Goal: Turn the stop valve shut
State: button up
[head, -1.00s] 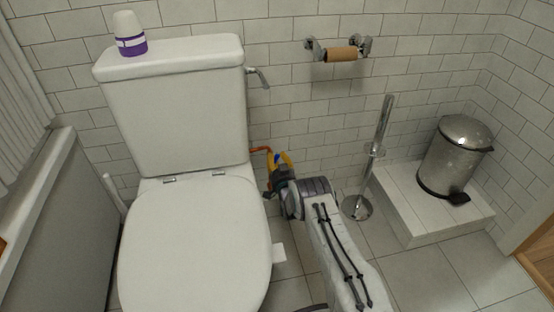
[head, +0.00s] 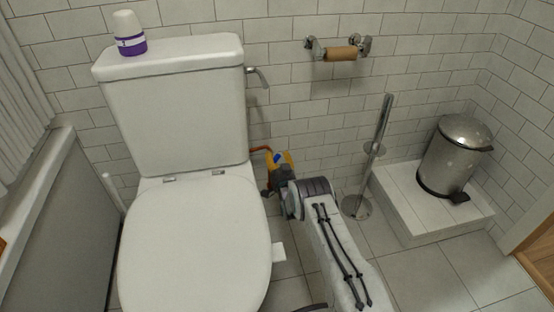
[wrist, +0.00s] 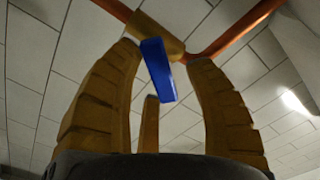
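The stop valve has a flat blue handle (wrist: 158,70) on a brass-coloured body (wrist: 165,42) set in a copper pipe (wrist: 235,32). In the head view, a bit of the blue handle (head: 278,157) shows beside the toilet, at the end of the pipe (head: 260,149). My gripper (head: 282,162) is at the valve, with its yellow fingers around the handle. In the wrist view, the handle lies between the fingers, with gaps visible on both sides. The gripper looks open. The head view hides most of the valve behind the gripper.
The toilet (head: 195,235) stands close to the left of my gripper. A pedal bin (head: 455,160) stands on a tiled step (head: 425,222). The tiled wall is just behind the valve.

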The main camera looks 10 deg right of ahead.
jog(key=shift+o, duration=0.4)
jog(key=shift+s, duration=0.15)
jog(key=s, duration=1.1)
jog(key=shift+s, duration=0.35)
